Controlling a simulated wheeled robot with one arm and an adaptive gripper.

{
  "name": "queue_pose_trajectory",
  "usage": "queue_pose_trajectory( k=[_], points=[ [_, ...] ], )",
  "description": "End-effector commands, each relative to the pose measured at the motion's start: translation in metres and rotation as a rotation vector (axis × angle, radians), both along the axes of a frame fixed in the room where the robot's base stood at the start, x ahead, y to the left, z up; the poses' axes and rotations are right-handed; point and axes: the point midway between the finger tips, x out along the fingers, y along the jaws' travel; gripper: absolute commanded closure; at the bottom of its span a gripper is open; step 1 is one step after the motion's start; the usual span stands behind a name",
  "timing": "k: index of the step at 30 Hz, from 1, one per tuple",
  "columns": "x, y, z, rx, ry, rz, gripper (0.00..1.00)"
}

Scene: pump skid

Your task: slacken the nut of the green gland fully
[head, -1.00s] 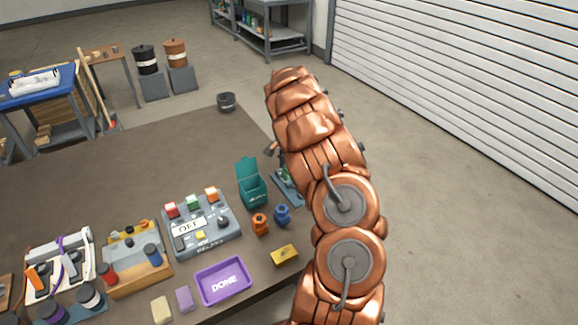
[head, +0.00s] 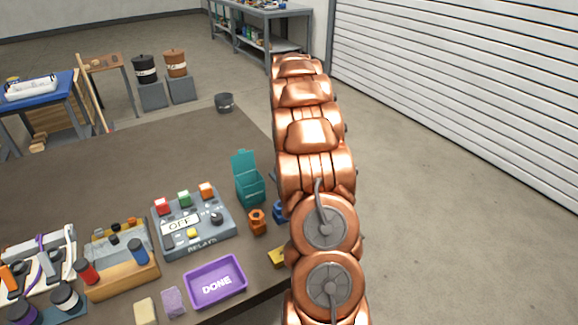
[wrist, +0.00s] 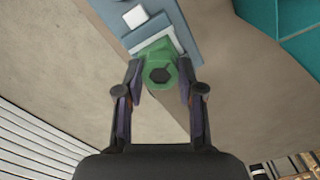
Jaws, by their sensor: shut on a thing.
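The green gland nut (wrist: 159,72) shows in the wrist view, with a dark hexagonal hole in its middle. It sits at the end of a blue-grey fixture (wrist: 184,17) with a white block on it. My gripper (wrist: 160,84) has one finger on each side of the green nut and is shut on it. In the head view my copper arm hides the gripper, the nut and most of the fixture.
A teal open-lidded box (head: 249,183) stands left of my arm and shows at the wrist view's upper right. An orange fitting (head: 257,222), a relay box (head: 193,222) and a purple DONE tray (head: 215,282) are on the brown table (head: 100,165). A yellow block (head: 277,258) lies near the edge.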

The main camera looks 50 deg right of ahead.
Motion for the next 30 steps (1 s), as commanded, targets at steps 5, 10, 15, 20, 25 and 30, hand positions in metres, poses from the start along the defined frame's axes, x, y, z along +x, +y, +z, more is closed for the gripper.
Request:
queue_pose_trajectory(
  k=[5, 10, 15, 20, 25, 30],
  points=[
    [0.0009, 0.0006, -0.0032, 0.0, -0.001, 0.167, 0.97],
    [0.0009, 0.0001, -0.0022, -0.001, -0.001, 0.329, 0.97],
    [0.0014, -0.0002, -0.0013, -0.002, -0.002, 0.49, 0.97],
    [0.0011, -0.0003, -0.0007, -0.002, -0.002, 0.638, 0.97],
    [0.0009, 0.0001, -0.0003, -0.001, -0.001, 0.779, 0.97],
    [0.0001, -0.0004, -0.0002, 0.0, 0.0, 0.891, 0.97]
  ],
)
